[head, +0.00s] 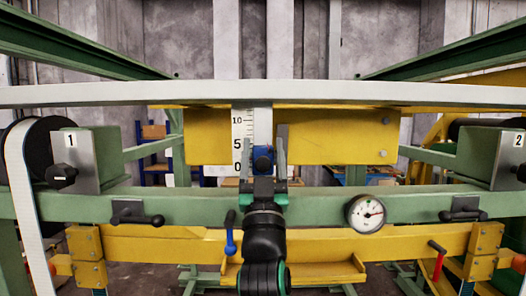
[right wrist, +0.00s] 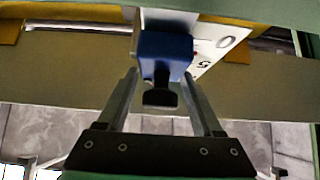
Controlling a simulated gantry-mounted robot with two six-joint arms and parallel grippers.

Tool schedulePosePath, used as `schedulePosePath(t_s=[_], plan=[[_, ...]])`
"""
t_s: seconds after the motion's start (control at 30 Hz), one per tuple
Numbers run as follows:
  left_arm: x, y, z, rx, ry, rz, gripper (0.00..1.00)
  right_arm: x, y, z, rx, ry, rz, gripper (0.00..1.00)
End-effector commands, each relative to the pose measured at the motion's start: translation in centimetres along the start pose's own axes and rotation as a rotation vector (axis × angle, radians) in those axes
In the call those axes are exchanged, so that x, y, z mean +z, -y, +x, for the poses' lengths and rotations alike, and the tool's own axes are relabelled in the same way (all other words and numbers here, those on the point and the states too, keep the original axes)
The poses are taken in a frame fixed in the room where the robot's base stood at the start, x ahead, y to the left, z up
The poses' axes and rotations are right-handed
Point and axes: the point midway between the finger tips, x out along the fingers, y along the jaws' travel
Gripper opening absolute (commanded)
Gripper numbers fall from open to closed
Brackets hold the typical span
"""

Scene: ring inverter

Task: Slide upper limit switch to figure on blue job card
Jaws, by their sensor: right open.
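The upper limit switch, a blue block (head: 262,153) with a black knob, sits on a pale vertical rail beside a white scale (head: 238,140) marked 0, 5 and 10. In the head view it appears between the 0 and 5 marks, partly hidden by my gripper. My right gripper (head: 266,146) is open, one finger on each side of the switch. In the right wrist view, the blue switch (right wrist: 165,45) and its black knob lie between and beyond the open fingers (right wrist: 161,78); contact cannot be told. No blue job card is recognisable. My left gripper is out of view.
A green beam (head: 320,205) crosses below, with a round gauge (head: 365,213) and black clamp handles. A blue-handled lever (head: 231,236) and a red-handled lever (head: 438,258) stand lower. A pale horizontal bar (head: 400,94) spans above. Plates 1 (head: 72,155) and 2 (head: 508,158) flank the sides.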

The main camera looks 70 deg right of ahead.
Motion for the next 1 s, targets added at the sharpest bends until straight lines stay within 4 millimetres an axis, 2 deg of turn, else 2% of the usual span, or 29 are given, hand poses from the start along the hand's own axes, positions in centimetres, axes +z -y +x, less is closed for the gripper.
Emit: schedulePosePath(t_s=[0.17,0.4,0.53,0.7,1.0], plan=[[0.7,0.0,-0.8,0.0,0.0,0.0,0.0,0.3,0.1,-2.1,-0.002,0.0,0.002,0.67],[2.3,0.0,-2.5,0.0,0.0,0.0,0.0,0.4,0.1,-8.0,-0.003,0.0,0.003,0.67],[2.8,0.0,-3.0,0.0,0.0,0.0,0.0,0.2,0.1,-10.4,-0.003,0.0,0.002,0.67],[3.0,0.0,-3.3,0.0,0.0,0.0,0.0,0.0,0.0,-11.6,0.0,0.0,0.001,0.67],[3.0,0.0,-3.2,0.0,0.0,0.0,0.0,0.0,0.0,-11.6,0.0,0.0,0.0,0.67]])
